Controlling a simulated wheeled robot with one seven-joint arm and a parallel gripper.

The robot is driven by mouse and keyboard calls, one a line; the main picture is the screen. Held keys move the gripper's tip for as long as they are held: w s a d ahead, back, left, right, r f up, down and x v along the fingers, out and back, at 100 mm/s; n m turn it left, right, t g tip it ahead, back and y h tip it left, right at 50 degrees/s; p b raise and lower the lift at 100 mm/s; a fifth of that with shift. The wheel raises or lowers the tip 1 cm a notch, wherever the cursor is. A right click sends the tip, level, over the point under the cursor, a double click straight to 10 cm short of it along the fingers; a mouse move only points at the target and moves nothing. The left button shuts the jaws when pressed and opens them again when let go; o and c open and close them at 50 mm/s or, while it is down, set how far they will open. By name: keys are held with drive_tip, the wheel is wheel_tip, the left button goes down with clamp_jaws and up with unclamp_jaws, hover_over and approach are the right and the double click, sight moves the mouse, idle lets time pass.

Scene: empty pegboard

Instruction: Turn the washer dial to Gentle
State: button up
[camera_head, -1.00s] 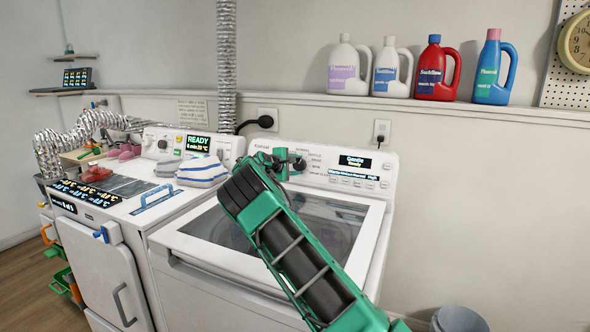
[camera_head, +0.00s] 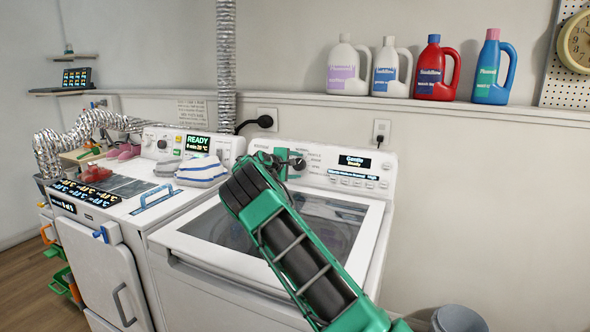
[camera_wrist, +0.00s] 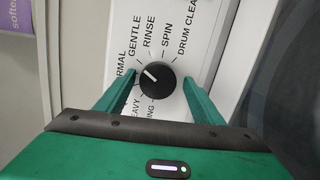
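The washer dial (camera_wrist: 158,80) is a round black knob on the white control panel. Its white pointer line points up-left in the wrist view, toward the GENTLE label (camera_wrist: 134,42). The dial also shows in the head view (camera_head: 298,164). The washer display (camera_head: 354,162) reads "Gentle" and "Ready". My green gripper (camera_wrist: 158,79) is open, with one finger on each side of the dial. Small gaps show between the fingers and the knob. In the head view my gripper (camera_head: 285,162) is at the panel, partly hiding the labels by the dial.
The washer lid (camera_head: 340,232) lies below my arm. To the left stands a second machine (camera_head: 102,250) with a folded striped cloth (camera_head: 202,172) on top. Detergent bottles (camera_head: 434,70) stand on the ledge above. A grey bin (camera_head: 459,318) is at lower right.

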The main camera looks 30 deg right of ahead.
drive_tip(key=shift+a, duration=0.1)
drive_tip(key=shift+s+a+r, duration=0.1)
drive_tip(key=shift+a+r, duration=0.1)
drive_tip(key=shift+a, duration=0.15)
drive_tip(key=v, duration=0.9)
drive_tip(key=shift+s+a, duration=0.2)
drive_tip(key=shift+a, duration=0.1)
